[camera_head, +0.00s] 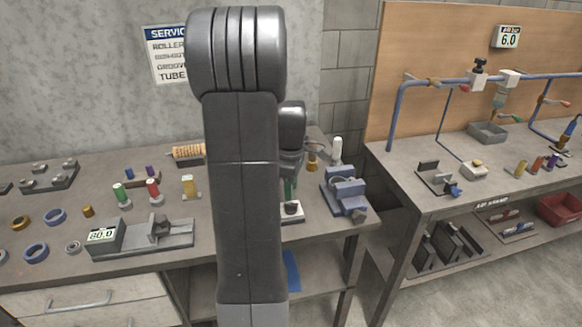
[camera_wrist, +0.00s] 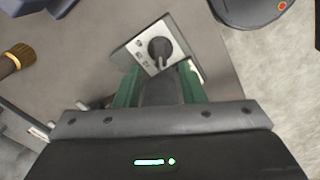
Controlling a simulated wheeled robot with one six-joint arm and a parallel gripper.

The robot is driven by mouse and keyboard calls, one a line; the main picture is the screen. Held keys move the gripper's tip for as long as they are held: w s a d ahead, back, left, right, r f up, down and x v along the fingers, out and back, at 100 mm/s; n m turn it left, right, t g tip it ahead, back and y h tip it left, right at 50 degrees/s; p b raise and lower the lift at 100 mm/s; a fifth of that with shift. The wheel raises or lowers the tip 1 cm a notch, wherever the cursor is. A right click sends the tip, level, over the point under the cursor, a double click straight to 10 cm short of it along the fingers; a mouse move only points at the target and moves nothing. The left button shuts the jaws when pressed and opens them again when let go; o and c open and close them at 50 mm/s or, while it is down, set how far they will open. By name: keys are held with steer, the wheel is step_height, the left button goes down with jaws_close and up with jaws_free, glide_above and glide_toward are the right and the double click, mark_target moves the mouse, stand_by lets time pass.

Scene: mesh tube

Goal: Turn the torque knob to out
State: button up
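The torque knob (camera_wrist: 159,48) is a dark round knob with a pointer, on a light plate (camera_wrist: 138,47) with small printed marks that I cannot read. In the head view the knob (camera_head: 292,208) sits near the front edge of the left bench, partly behind my arm. My gripper (camera_wrist: 160,68) has green fingers, spread apart with a gap between them. The fingertips lie on either side of the knob's lower part in the wrist view; I cannot tell whether they touch it. In the head view my gripper (camera_head: 290,190) is above the knob, pointing down.
A blue vise (camera_head: 345,190) stands just right of the knob. A grey fixture with a display (camera_head: 103,236) and several coloured pieces are on the bench (camera_head: 225,258) to the left. A second bench with blue pipes (camera_head: 440,82) is at right.

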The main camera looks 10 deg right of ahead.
mark_target(291, 204)
step_height(291, 204, up, 9)
steer(key=shift+f, duration=0.15)
steer(key=shift+f, duration=0.1)
step_height(291, 204, down, 14)
steer(key=shift+r, duration=0.1)
stand_by(0.6)
steer(key=shift+r, duration=0.15)
